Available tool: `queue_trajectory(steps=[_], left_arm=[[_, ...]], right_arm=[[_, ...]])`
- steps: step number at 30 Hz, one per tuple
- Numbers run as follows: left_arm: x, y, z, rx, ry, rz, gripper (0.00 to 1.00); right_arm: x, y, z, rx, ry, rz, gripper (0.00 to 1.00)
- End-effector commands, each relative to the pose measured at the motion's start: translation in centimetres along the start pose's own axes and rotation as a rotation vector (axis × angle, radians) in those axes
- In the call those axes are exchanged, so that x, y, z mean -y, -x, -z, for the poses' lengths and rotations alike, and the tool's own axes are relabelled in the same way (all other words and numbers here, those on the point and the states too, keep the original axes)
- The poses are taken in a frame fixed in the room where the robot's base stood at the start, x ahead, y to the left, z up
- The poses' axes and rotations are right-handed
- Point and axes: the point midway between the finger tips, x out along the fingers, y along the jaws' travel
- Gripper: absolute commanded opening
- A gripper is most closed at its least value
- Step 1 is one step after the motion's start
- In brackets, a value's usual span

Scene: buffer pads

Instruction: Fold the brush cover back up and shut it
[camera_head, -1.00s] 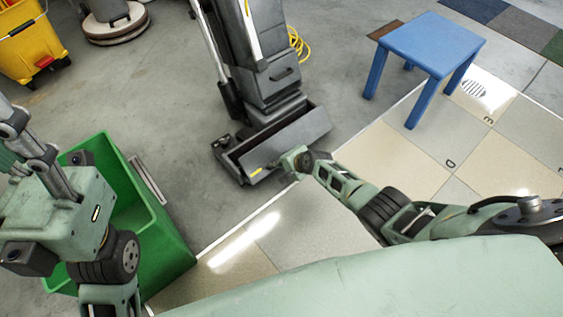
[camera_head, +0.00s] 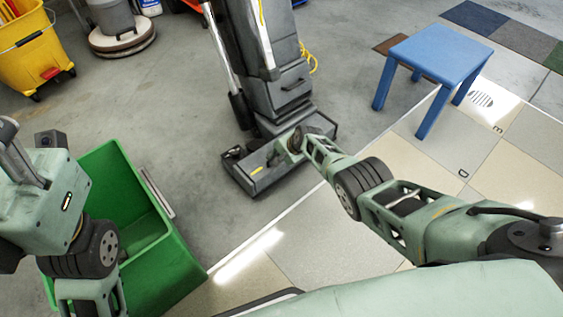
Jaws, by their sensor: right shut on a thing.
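The floor-cleaning machine (camera_head: 280,85) stands upright, dark grey, in the upper middle. Its low brush head (camera_head: 240,155) sits on the floor at its foot. The grey brush cover (camera_head: 266,181), with a yellow mark, is at the head's front side. My right gripper (camera_head: 288,150) reaches in from the right and is shut on the cover's upper edge. The gripper and wrist hide part of the cover and head, so I cannot tell whether the cover is fully closed. My left arm is at the left edge; its gripper is out of view.
A green crate (camera_head: 178,262) stands beside my left arm. A blue stool (camera_head: 440,52) is right of the machine. A yellow bucket (camera_head: 28,48) and a round floor machine (camera_head: 122,38) are at the upper left. Grey floor between is clear.

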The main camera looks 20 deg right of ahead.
Motion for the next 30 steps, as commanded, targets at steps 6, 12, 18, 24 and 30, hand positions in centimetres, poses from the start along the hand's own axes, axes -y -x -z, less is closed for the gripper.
queue_trajectory(steps=[6, 12, 18, 24, 30], left_arm=[[-0.2, -0.4, 0.3, -0.032, -0.004, -0.012, 0.49], [-0.2, -0.6, 0.5, -0.042, -0.005, -0.016, 0.49], [-0.2, -0.7, 0.5, -0.043, -0.005, -0.016, 0.49], [-0.2, -0.7, 0.5, -0.044, -0.005, -0.016, 0.49], [-0.2, -0.7, 0.5, -0.044, -0.005, -0.016, 0.49]], right_arm=[[1.4, -0.7, -0.3, 0.000, 0.007, 0.014, 0.00], [1.6, -0.8, -0.2, -0.002, 0.009, 0.015, 0.00], [1.7, -0.8, -0.2, -0.003, 0.009, 0.016, 0.00], [1.8, -0.8, -0.2, -0.003, 0.009, 0.017, 0.12], [1.5, -0.8, -0.2, -0.002, 0.005, 0.013, 0.27]])
